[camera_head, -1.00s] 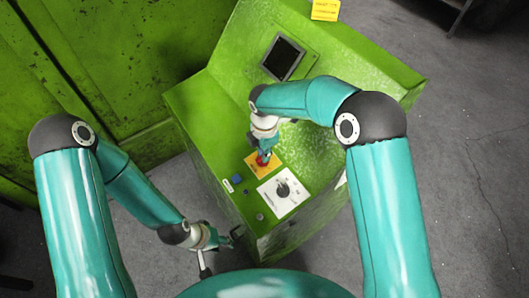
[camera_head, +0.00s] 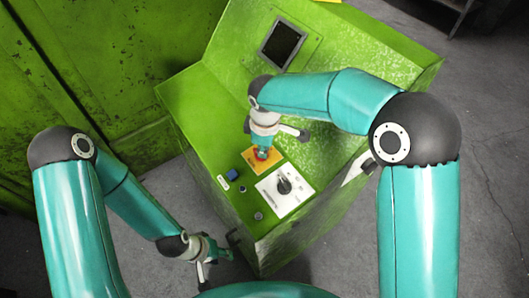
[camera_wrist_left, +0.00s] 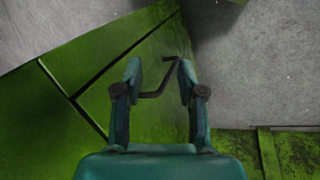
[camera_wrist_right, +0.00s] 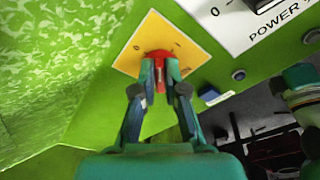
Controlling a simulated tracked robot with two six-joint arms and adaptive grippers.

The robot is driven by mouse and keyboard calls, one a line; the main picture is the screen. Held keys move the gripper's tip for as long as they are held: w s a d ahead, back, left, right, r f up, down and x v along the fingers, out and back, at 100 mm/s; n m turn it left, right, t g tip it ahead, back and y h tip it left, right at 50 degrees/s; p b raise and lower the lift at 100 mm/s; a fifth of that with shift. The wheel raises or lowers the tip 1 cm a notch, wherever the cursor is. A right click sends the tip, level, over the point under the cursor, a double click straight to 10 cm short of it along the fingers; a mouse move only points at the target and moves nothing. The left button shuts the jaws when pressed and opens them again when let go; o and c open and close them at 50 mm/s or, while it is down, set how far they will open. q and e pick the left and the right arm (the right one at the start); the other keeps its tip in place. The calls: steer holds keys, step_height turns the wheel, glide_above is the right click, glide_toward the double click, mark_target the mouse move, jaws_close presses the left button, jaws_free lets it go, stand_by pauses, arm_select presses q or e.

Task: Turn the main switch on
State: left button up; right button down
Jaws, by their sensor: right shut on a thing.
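The main switch is a red knob (camera_wrist_right: 160,84) on a yellow plate (camera_wrist_right: 147,38) on the green console's sloping panel. My right gripper (camera_wrist_right: 161,72) is shut on the red knob, one finger on each side. In the head view the knob (camera_head: 261,154) shows just below that gripper, partly hidden. Small marks show on the yellow plate, but I cannot tell which one the knob points to. My left gripper (camera_head: 217,257) is open and empty, low by the console's front left corner. In the left wrist view its fingers (camera_wrist_left: 160,75) stand apart, with a dark bent handle beyond them.
A black power dial (camera_head: 284,185) on a white plate sits beside the yellow plate. A blue button (camera_head: 231,175) is near it. A dark screen (camera_head: 283,44) is on the console's back. The dark handle (camera_wrist_left: 160,88) is close to my left gripper. Grey floor lies right.

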steer(key=m+b, duration=0.2)
steer(key=m, duration=0.1)
steer(key=m+b, duration=0.1)
steer(key=shift+s+a+f+m+t+b, duration=0.1)
steer(key=shift+s+f+m+t+b, duration=0.2)
steer(key=shift+f+b, duration=0.1)
steer(key=shift+s+a+r+m+h+b, duration=0.15)
steer(key=shift+m+b, duration=0.4)
steer(key=shift+m, duration=0.3)
steer(key=shift+w+f+m+h+b, duration=0.15)
steer(key=shift+m+b, duration=0.35)
steer(key=shift+m, duration=0.35)
steer(key=shift+s+r, duration=0.1)
steer(key=shift+r, duration=0.1)
steer(key=c, duration=1.2)
jaws_free()
steer(key=shift+r, duration=0.15)
steer(key=r, duration=0.3)
steer(key=s+r, duration=0.1)
steer(key=r, duration=0.3)
steer(key=s+r, duration=0.1)
steer(key=r, duration=0.3)
steer(key=shift+s+a+r, duration=0.15)
steer(key=shift+a, duration=0.1)
